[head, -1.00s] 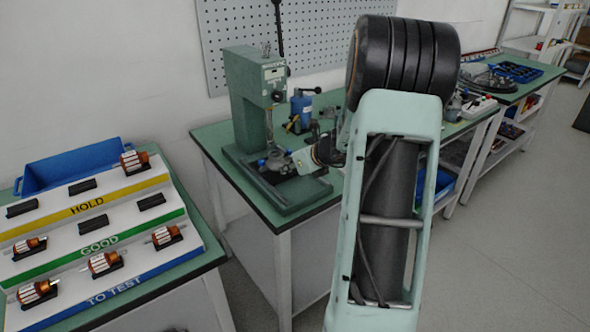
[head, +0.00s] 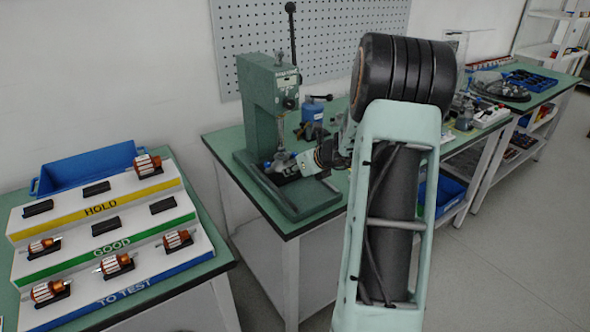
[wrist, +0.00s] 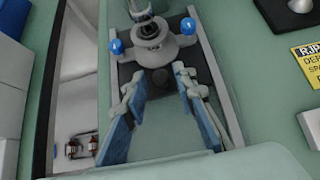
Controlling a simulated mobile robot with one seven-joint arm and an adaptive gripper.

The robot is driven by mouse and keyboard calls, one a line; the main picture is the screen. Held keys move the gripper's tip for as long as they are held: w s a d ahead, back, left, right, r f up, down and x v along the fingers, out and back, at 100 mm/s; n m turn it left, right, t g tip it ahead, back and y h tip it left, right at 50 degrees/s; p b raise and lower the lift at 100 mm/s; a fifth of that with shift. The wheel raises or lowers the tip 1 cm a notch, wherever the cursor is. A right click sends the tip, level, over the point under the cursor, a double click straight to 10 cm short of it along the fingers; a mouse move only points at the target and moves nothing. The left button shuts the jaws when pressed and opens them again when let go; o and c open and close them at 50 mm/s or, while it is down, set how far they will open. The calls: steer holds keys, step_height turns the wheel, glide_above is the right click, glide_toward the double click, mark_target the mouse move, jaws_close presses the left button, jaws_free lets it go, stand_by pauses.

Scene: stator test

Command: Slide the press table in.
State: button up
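The green press (head: 268,105) stands on the left end of the middle bench. Its press table, a grey fixture with two blue knobs, sits low in front of the column and is partly hidden by my wrist in the head view. In the wrist view the press table (wrist: 158,50) is at the top middle, beneath the press spindle. My gripper (wrist: 160,88) is open, its two blue-padded fingers apart and pointing at the table's near side. I cannot tell whether the fingertips touch it. I see nothing held between them.
A stepped rack (head: 110,236) with orange-and-white rotors stands on the left bench, with a blue bin (head: 88,172) behind it. A blue device (head: 313,110) stands right of the press. A yellow label (wrist: 308,62) is at the right in the wrist view.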

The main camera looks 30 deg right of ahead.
steer(key=shift+s, duration=0.1)
steer(key=shift+p+v, duration=0.9)
steer(key=shift+v, duration=2.05)
